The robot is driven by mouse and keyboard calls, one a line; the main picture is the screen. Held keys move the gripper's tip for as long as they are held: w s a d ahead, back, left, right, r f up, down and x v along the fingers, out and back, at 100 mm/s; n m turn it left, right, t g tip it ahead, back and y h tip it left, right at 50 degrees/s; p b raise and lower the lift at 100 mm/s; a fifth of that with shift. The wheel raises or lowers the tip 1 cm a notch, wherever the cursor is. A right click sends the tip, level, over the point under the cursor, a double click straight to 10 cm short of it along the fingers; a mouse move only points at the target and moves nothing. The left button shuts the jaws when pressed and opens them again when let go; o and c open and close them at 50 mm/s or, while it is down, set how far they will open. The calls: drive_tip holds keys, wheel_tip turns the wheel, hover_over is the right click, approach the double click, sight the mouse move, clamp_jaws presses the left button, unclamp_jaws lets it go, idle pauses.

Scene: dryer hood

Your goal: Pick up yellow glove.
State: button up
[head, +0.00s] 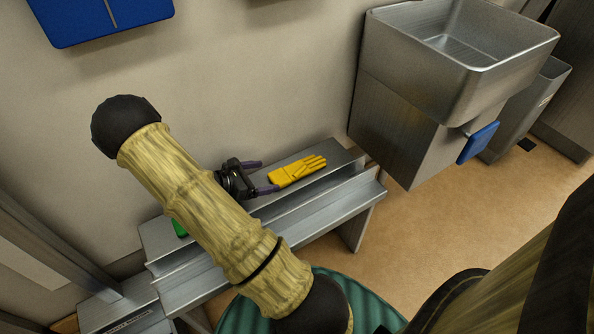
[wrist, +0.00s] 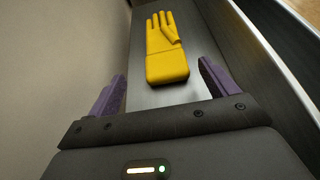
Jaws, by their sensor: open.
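The yellow glove (head: 297,171) lies flat on a grey metal bench shelf (head: 321,158) in the head view, its fingers pointing right. In the wrist view the glove (wrist: 167,50) lies ahead of my gripper, cuff nearest and fingers pointing away. My gripper (head: 262,177) is open and empty, just left of the cuff. Its two purple fingers also show in the wrist view (wrist: 160,90), apart on either side of the line to the glove. The fingers do not appear to touch it.
A metal sink (head: 455,75) with a blue panel (head: 478,142) stands to the right. A wall runs close behind the shelf. In the wrist view a raised metal edge (wrist: 262,60) runs along the right. A green item (head: 180,229) is partly hidden behind my arm.

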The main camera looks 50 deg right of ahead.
sight(279, 176)
drive_tip(key=b+x, duration=0.2)
drive_tip(key=x, duration=0.2)
drive_tip(key=shift+s+a+f+b, duration=0.1)
drive_tip(key=shift+s+f+b, duration=0.2)
drive_tip(key=shift+s+b, duration=0.1)
drive_tip(key=shift+d, duration=0.45)
drive_tip(key=shift+c, duration=0.3)
drive_tip(key=c, duration=1)
